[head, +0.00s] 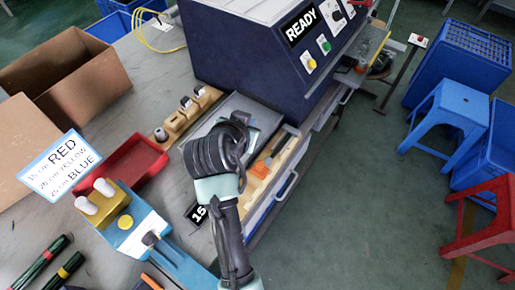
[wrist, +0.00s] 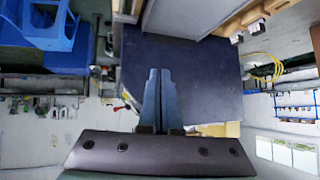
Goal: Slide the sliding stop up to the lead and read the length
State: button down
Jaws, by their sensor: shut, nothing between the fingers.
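My gripper's two fingers (wrist: 160,100) show in the wrist view, pressed together with nothing between them. In the head view my arm covers the bench middle and hides the fingertips. An orange piece (head: 270,159) lies along a pale wooden strip (head: 260,183) just right of my arm; I cannot tell whether it is the sliding stop. A black plate (head: 197,213) reading "15" is partly hidden by my arm. I cannot make out a lead in a measuring place. Dark rods with coloured bands (head: 45,262) lie at the lower left; I cannot tell what they are.
The dark blue machine (head: 240,50) reading "READY" stands behind my arm; its body shows in the wrist view (wrist: 205,80). A blue fixture (head: 145,235), red tray (head: 125,168), cardboard box (head: 70,75) and length-colour sign (head: 60,165) are left. Stools (head: 450,110) stand right on open floor.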

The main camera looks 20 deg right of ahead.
aim_at(262, 162)
notch_tip(262, 162, down, 8)
jog(key=s+d+g, duration=0.2)
jog(key=s+g, duration=0.1)
jog(key=shift+m+t, duration=0.3)
jog(key=shift+m, duration=0.2)
jog(key=b+x, duration=0.1)
jog(key=x, duration=0.8)
jog(key=shift+w+d, duration=0.15)
jog(key=shift+w, duration=0.1)
jog(key=shift+s+a+p, duration=0.6)
jog(key=shift+s+a, duration=0.35)
jog(key=shift+a, duration=0.05)
jog(key=shift+s+a+f, duration=0.25)
jog(key=shift+s+a, duration=0.2)
jog(key=shift+s, duration=0.05)
jog(key=shift+s+a, duration=0.1)
jog(key=s+a+p, duration=0.1)
jog(key=s+a, duration=0.1)
jog(key=a, duration=0.1)
jog(key=s+a+p, duration=0.1)
jog(key=s+a, duration=0.2)
jog(key=a, duration=0.1)
jog(key=s+a+p, duration=0.1)
jog(key=s+a, duration=0.2)
jog(key=shift+s+a, duration=0.2)
jog(key=shift+a, duration=0.2)
